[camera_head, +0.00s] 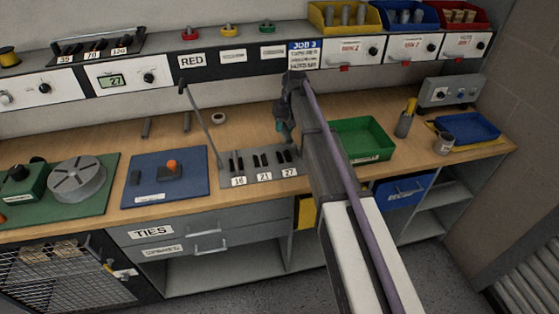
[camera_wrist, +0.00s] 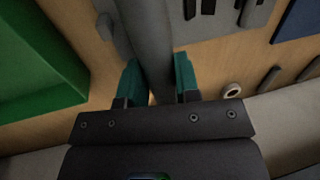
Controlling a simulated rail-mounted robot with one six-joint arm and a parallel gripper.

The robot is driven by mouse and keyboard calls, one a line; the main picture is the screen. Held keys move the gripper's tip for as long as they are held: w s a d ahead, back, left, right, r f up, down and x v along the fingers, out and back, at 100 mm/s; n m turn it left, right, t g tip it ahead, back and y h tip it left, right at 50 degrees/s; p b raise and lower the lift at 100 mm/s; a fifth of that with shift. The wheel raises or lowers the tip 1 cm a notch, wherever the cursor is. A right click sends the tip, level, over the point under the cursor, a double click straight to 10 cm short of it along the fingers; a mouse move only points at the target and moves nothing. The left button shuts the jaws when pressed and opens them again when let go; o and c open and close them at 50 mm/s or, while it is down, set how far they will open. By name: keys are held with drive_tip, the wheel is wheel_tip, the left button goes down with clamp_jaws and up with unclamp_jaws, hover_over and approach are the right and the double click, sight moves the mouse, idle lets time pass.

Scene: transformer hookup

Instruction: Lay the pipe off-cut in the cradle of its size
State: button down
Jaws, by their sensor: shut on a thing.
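My gripper (camera_head: 283,130) hangs over the bench near the right end of the grey cradle board (camera_head: 236,170). In the wrist view its teal fingers (camera_wrist: 157,84) are shut on a thick grey pipe off-cut (camera_wrist: 149,35), which runs away between them to the top edge. In the head view my arm and gripper largely hide the off-cut. The board has dark slots over the labels 16 (camera_head: 239,181), 21 (camera_head: 264,177) and 27 (camera_head: 289,173). I cannot tell whether the off-cut touches the board.
A green tray (camera_head: 366,141) stands right of the board; a blue mat (camera_head: 140,193) lies left. Dark bars (camera_head: 187,122) and a white ring (camera_head: 218,118) lie behind. A thin grey rod (camera_head: 203,125) rises near the board's left end. A meter (camera_head: 118,80) reads 27.

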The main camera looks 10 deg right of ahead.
sight(282, 158)
wheel_tip(282, 158, down, 11)
drive_tip(key=b, duration=1)
drive_tip(key=shift+r, duration=0.5)
drive_tip(key=shift+f, duration=0.25)
drive_tip(key=shift+s+f+b, duration=0.15)
drive_tip(key=shift+s+b, duration=0.2)
drive_tip(key=shift+b, duration=0.3)
drive_tip(key=c, duration=1.1)
unclamp_jaws()
drive_tip(key=shift+s+f, duration=0.1)
drive_tip(key=shift+o, duration=1.4)
drive_tip(key=shift+a+r+p, duration=0.1)
drive_tip(key=shift+r+p, duration=0.2)
wheel_tip(282, 158, up, 12)
drive_tip(key=d+r+p, duration=0.1)
drive_tip(key=d+p, duration=0.2)
drive_tip(key=p, duration=1)
drive_tip(key=s+a+f+h, duration=0.1)
drive_tip(key=s+a+h, duration=0.1)
drive_tip(key=s, duration=3)
drive_tip(key=shift+s+a+m, duration=0.2)
drive_tip(key=shift+a+m, duration=0.2)
